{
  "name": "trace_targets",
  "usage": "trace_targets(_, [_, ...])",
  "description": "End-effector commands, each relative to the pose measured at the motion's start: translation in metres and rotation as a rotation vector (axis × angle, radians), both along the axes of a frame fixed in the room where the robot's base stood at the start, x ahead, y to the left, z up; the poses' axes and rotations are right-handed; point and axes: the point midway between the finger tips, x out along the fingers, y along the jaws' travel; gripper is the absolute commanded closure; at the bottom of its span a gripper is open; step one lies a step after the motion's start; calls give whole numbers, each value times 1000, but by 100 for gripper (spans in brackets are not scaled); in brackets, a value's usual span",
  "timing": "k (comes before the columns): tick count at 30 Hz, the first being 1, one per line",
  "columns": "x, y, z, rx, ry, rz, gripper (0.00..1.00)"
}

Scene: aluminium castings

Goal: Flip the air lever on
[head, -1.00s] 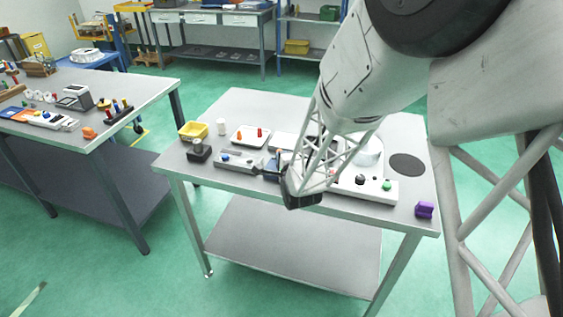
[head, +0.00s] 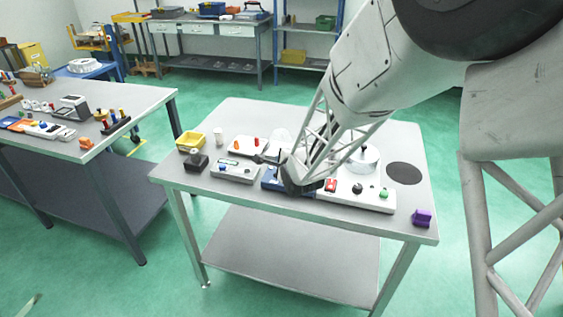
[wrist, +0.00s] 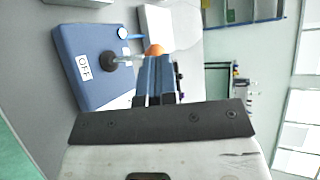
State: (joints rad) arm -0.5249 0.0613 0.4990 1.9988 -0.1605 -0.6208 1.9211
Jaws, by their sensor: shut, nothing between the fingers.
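The blue lever box (wrist: 75,40) lies to the left of my fingers in the wrist view, with a white OFF label (wrist: 84,67). A metal lever (wrist: 125,58) rises from a dark round pivot and ends in an orange knob (wrist: 153,50). My gripper (wrist: 156,62) is shut and empty, its fingertips at the knob and partly covering it; I cannot tell whether they touch. In the head view the blue box (head: 271,181) is partly hidden behind my gripper (head: 260,159). The lever is not clear there.
A grey switch box (head: 235,172) stands left of the blue box, and a white panel (head: 345,194) with red, black and green controls stands right. A yellow bin (head: 190,138), a white tray (head: 247,147) and a purple block (head: 421,217) are also on the table.

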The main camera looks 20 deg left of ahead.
Motion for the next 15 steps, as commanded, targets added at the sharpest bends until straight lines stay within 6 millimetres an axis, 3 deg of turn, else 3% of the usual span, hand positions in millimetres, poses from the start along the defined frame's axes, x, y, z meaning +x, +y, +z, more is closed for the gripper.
trace_targets(15, [0,0,8,0,-1,0,100])
